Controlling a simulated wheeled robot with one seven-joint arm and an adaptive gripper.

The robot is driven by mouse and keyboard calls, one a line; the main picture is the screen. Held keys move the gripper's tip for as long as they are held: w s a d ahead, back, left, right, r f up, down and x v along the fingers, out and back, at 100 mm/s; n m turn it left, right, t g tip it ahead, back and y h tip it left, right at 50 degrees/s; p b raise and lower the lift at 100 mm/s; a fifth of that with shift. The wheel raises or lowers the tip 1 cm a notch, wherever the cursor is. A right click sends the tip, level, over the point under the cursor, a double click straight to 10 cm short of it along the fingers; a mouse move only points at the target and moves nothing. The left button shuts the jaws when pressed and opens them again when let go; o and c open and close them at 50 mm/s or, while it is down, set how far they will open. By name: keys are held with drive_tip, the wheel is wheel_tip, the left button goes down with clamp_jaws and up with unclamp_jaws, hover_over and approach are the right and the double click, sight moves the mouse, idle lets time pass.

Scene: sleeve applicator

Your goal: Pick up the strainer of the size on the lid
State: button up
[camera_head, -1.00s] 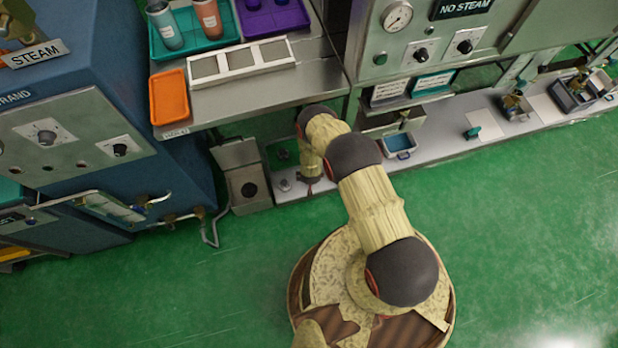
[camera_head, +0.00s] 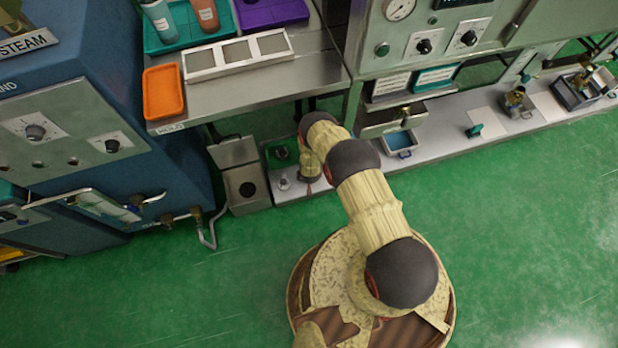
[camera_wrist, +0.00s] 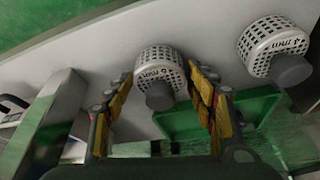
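In the wrist view a metal strainer (camera_wrist: 158,66) with a perforated wall and a grey knob stands between the two fingers of my gripper (camera_wrist: 163,82). The fingers are spread, one on each side and close to it; I cannot tell whether they touch it. A second, similar strainer (camera_wrist: 266,42) stands to the right, outside the fingers. Both carry printed marks too blurred to read surely. In the head view a small strainer (camera_head: 284,184) shows left of my gripper (camera_head: 309,178), whose fingers are mostly hidden there. I cannot make out a size on any lid.
A green tray (camera_wrist: 182,118) lies close by. A metal shelf (camera_head: 225,100) with an orange tray (camera_head: 163,92) overhangs the low bench (camera_head: 450,140). A grey box with a raised lid (camera_head: 236,152) stands at left. Open green floor (camera_head: 540,230) lies in front.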

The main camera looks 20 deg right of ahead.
drive_tip(key=c, duration=1)
drive_tip(key=shift+o, duration=0.2)
drive_tip(key=shift+r, duration=0.1)
